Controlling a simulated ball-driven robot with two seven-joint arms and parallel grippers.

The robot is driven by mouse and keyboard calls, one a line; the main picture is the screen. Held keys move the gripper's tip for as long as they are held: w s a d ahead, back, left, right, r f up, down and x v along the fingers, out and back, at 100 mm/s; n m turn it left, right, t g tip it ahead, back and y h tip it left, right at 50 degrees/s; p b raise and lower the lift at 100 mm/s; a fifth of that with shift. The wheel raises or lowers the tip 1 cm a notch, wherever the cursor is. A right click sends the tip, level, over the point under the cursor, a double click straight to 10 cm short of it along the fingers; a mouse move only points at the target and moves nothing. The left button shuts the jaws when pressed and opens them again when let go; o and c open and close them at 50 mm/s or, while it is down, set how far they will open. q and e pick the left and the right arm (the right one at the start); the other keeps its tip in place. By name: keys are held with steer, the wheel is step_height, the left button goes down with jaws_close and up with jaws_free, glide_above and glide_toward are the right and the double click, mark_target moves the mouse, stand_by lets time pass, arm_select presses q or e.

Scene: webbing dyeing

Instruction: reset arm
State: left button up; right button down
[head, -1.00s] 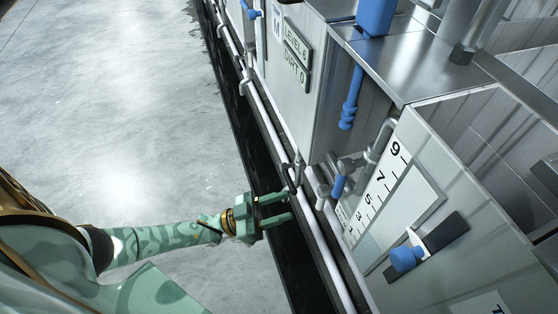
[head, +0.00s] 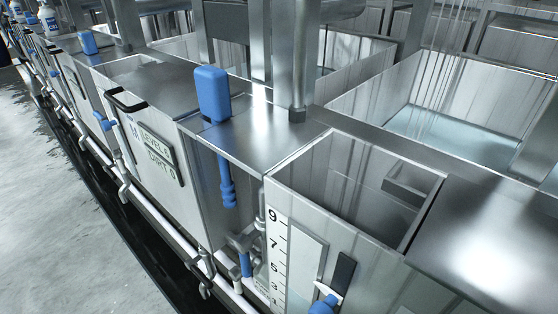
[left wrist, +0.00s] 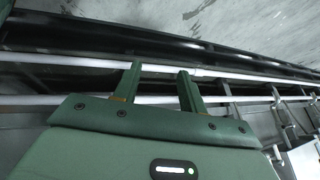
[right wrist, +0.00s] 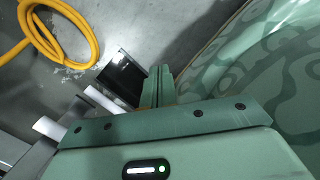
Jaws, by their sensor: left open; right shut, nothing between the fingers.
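My left gripper (left wrist: 158,88) shows in the left wrist view with its two green fingers apart and nothing between them. White pipes (left wrist: 60,98) and a dark channel (left wrist: 180,48) lie beyond its fingertips. My right gripper (right wrist: 158,78) shows in the right wrist view with its fingers together and empty. Grey floor lies beyond it, and a green patterned surface, part of my own body, fills the right of that view. Neither gripper shows in the head view.
A row of steel tanks (head: 228,140) with blue handles (head: 211,94) runs diagonally through the head view. White pipes (head: 155,213) and a dark channel (head: 125,225) run along its foot. Open floor (head: 60,240) lies to the left. A yellow hose (right wrist: 60,35) lies on the floor in the right wrist view.

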arm_select(q)
steer(key=s+d+f+n+g, duration=0.1)
steer(key=s+d+g, duration=0.15)
steer(key=s, duration=0.85)
steer(key=s+d+f+n+g+y, duration=0.1)
steer(key=s+g, duration=0.2)
steer(key=s, duration=0.9)
steer(key=s+d+f+n+g, duration=0.1)
steer(key=s+d+g, duration=0.1)
steer(key=s, duration=0.9)
steer(key=w+r+t+p, duration=0.1)
steer(key=w+r+p, duration=0.4)
steer(key=r+p, duration=0.8)
steer(key=shift+d+r+p, duration=0.2)
steer(key=shift+d+p, duration=0.2)
steer(key=shift+p, duration=0.75)
arm_select(e)
steer(key=w+r, duration=0.2)
steer(key=r, duration=0.4)
steer(key=w+a+r+t, duration=0.1)
steer(key=w+r, duration=0.1)
steer(key=r, duration=0.5)
steer(key=shift+w+a+t, duration=0.2)
steer(key=shift+w+t, duration=0.1)
steer(key=shift+w, duration=0.05)
arm_select(q)
steer(key=shift+t, duration=0.25)
steer(key=shift+w, duration=0.1)
arm_select(e)
steer(key=shift+m, duration=0.3)
